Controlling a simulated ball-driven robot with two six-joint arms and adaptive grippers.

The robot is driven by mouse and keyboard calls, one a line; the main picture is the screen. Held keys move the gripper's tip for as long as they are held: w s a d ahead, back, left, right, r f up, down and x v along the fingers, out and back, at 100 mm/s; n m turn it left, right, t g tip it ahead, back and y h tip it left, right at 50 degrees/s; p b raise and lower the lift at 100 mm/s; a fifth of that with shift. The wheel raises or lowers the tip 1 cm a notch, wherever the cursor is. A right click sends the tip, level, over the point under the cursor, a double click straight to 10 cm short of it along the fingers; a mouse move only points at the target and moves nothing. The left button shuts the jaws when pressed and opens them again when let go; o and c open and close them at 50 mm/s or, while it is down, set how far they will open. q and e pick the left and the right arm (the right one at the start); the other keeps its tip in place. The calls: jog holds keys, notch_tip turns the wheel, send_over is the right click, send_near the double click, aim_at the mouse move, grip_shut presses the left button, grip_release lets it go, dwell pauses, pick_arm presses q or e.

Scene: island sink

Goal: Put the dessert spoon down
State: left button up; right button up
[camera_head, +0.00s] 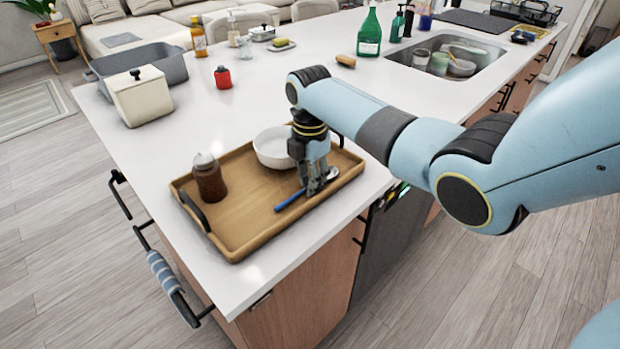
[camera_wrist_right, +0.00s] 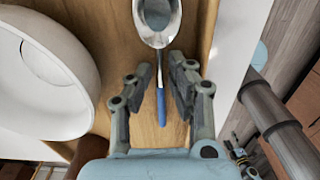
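The dessert spoon, with a blue handle (camera_head: 290,201) and a shiny metal bowl end, lies on the wooden tray (camera_head: 246,222), near its front right part. It also shows in the right wrist view (camera_wrist_right: 161,103), its metal end pointing away from the gripper. My right gripper (camera_head: 314,187) points down over the spoon at the tray. In the wrist view its two fingers stand apart, one on each side of the spoon's handle, with gaps visible. The fingers hide the spoon's middle in the head view. My left gripper is not in view.
A white bowl (camera_head: 271,151) stands on the tray just left of my right gripper. A brown bottle (camera_head: 209,180) stands at the tray's left. A cream canister (camera_head: 140,97) and red jar (camera_head: 223,78) are farther back. The sink (camera_head: 447,54) is at upper right.

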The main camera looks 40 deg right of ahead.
jog(key=shift+r, duration=0.25)
notch_tip(320, 180, up, 12)
jog(key=shift+f, duration=0.1)
dwell(0.4)
dwell(0.3)
